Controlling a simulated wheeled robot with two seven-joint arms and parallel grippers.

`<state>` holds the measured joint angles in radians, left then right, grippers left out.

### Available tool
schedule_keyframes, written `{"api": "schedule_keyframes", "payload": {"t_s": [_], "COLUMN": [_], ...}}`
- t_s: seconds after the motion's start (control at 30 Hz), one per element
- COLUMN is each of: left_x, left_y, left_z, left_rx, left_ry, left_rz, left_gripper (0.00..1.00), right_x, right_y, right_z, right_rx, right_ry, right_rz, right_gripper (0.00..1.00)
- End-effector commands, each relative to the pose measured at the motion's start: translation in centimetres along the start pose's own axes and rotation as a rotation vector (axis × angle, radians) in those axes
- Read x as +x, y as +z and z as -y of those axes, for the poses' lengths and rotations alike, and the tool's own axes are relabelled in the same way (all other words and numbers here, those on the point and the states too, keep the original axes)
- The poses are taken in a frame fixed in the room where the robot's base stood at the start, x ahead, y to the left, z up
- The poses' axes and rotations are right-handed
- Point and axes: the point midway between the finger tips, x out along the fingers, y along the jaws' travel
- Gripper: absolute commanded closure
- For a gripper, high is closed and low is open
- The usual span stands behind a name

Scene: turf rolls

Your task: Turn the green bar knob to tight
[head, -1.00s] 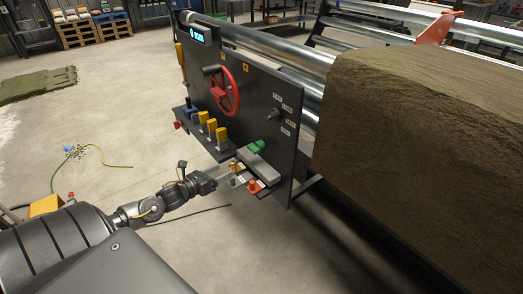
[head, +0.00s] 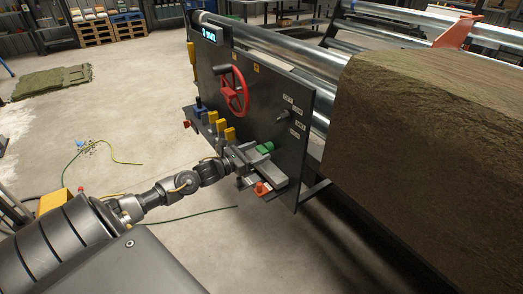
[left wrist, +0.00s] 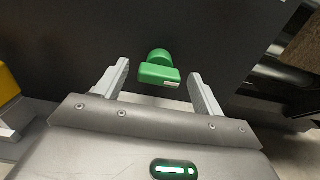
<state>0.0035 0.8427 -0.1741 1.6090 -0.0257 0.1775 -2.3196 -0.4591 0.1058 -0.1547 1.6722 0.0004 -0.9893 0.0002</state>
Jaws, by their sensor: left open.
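The green bar knob (left wrist: 158,70) sticks out of the dark panel in the left wrist view. It has a round base and a bar lying nearly level, with a small pale label at its right end. In the head view the knob (head: 265,147) is low on the panel. My left gripper (left wrist: 160,75) is open, with one finger on each side of the knob and visible gaps to both. In the head view this gripper (head: 258,158) is right in front of the knob and partly covers the ledge. My right gripper is not in view.
The dark panel (head: 262,105) carries a red handwheel (head: 232,92), several yellow levers (head: 220,125) and a small black switch (head: 283,117) beside white labels. An orange-red knob (head: 262,188) is below my gripper. A large turf roll (head: 430,150) is at right.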

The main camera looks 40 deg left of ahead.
Motion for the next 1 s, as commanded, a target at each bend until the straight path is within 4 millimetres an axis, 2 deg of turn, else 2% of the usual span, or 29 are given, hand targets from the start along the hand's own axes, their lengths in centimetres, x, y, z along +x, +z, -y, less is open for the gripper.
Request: {"api": "schedule_keyframes", "payload": {"t_s": [0.2,0.53,0.87,0.9,1.0], "left_x": [2.1,2.4,2.4,2.4,2.4], "left_y": [0.0,-0.1,-0.1,-0.1,-0.1], "left_z": [0.0,0.0,0.0,0.0,0.0], "left_rx": [-0.001,-0.001,0.0,-0.001,-0.003], "left_ry": [0.001,0.0,0.0,0.0,0.0], "left_rz": [0.001,-0.001,-0.001,-0.001,-0.001], "left_gripper": [0.31,0.31,0.73,0.76,0.76], "right_x": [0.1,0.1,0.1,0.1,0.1], "right_y": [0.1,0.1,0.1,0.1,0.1], "right_z": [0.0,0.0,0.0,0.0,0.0], "right_rx": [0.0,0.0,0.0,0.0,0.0], "right_ry": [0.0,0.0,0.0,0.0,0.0], "right_rz": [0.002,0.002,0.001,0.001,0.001], "right_gripper": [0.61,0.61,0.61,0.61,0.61]}}
